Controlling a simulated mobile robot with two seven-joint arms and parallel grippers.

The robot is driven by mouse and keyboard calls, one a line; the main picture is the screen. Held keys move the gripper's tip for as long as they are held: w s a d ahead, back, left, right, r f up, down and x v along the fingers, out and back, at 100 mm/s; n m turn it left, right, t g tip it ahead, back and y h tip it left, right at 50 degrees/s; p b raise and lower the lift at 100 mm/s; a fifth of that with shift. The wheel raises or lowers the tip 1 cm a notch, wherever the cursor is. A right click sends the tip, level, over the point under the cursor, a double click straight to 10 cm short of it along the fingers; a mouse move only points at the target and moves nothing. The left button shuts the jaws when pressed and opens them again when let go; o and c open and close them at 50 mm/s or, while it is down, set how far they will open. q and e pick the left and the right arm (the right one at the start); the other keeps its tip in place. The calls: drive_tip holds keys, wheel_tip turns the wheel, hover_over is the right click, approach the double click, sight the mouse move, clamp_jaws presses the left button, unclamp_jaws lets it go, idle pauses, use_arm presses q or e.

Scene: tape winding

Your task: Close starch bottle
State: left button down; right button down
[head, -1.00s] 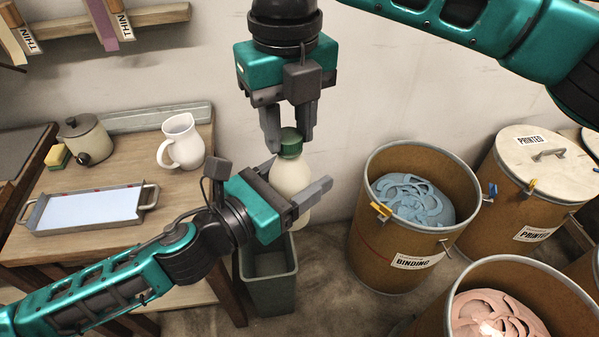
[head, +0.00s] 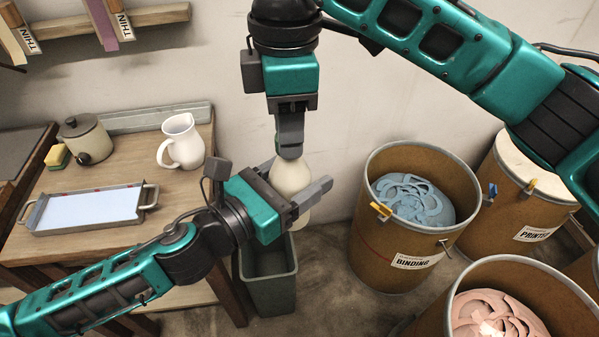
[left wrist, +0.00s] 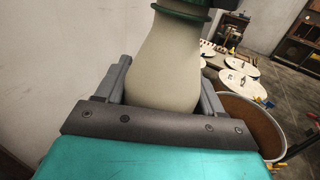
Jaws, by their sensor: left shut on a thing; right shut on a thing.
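The starch bottle (head: 289,178) is cream coloured and stands upright in the air above a grey bin. My left gripper (head: 294,186) is shut on its body from the left, one finger on each side. In the left wrist view the bottle body (left wrist: 165,65) sits between the fingers, with a green ring (left wrist: 182,10) at its neck. My right gripper (head: 290,148) points straight down over the bottle top and is shut on the green cap.
The grey bin (head: 268,290) stands below the bottle. A wooden table (head: 120,227) at left holds a tray (head: 145,206), a white pitcher (head: 182,145), a lidded pot (head: 85,139) and a sponge (head: 57,156).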

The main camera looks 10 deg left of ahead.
drive_tip(key=m, duration=0.7)
drive_tip(key=shift+m, duration=0.3)
drive_tip(key=m, duration=1.4)
drive_tip(key=shift+m, duration=0.3)
drive_tip(key=m, duration=0.5)
drive_tip(key=shift+f+m, duration=0.1)
drive_tip(key=shift+m, duration=0.3)
drive_tip(key=c, duration=0.7)
unclamp_jaws()
drive_tip(key=shift+o, duration=0.2)
